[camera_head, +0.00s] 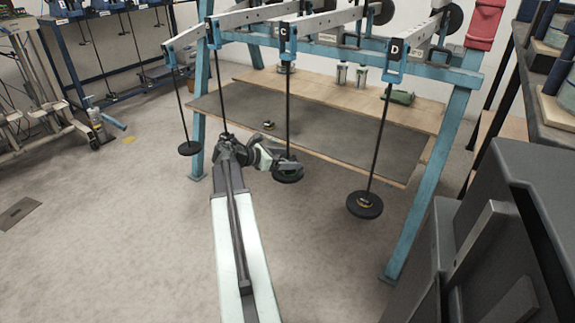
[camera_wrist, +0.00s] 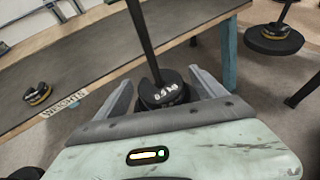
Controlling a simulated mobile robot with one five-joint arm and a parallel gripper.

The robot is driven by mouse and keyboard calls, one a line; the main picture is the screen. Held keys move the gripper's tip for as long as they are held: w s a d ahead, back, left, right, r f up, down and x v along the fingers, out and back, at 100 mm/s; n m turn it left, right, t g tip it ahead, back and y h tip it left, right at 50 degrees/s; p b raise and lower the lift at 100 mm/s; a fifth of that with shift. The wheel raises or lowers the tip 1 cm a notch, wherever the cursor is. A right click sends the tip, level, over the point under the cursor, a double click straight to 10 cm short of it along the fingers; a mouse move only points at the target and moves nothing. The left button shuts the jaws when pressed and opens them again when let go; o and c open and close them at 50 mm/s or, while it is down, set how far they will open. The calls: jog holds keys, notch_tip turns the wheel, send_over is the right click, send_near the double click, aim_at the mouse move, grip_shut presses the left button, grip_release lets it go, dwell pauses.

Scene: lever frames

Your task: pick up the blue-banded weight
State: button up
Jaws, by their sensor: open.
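My gripper (camera_head: 284,160) is beside the hanging rod under the letter C, just at its round black hanger plate (camera_head: 289,176). In the wrist view my gripper (camera_wrist: 159,83) is open, with a finger on each side of a dark round weight (camera_wrist: 163,96) with white markings on top. This weight sits around or against the rod, low between the fingers; whether they touch it I cannot tell. Its side is mostly hidden, and I see no blue band on it. A dark weight with a yellowish band (camera_wrist: 37,94) lies on the shelf; it also shows in the head view (camera_head: 268,125).
Another black hanger plate (camera_head: 364,207) hangs under D and bears a yellow-banded weight (camera_wrist: 275,31). A further plate (camera_head: 189,149) hangs at the left. A blue frame leg (camera_head: 430,180) stands at the right. The shelf (camera_head: 335,128) lies behind the rods. Open floor is at the left.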

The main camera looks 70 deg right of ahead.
jog(key=c, duration=1.7)
jog(key=shift+r+p, duration=0.55)
jog(key=shift+p, duration=0.05)
jog(key=shift+c, duration=0.2)
notch_tip(320, 180, up, 3)
jog(key=p, duration=0.3)
jog(key=shift+r, duration=0.1)
jog(key=w+a, duration=0.2)
jog(key=a, duration=0.6)
jog(key=w+a, duration=0.2)
jog(key=a, duration=0.7)
jog(key=shift+w+a+f, duration=0.2)
jog(key=shift+w+f, duration=0.1)
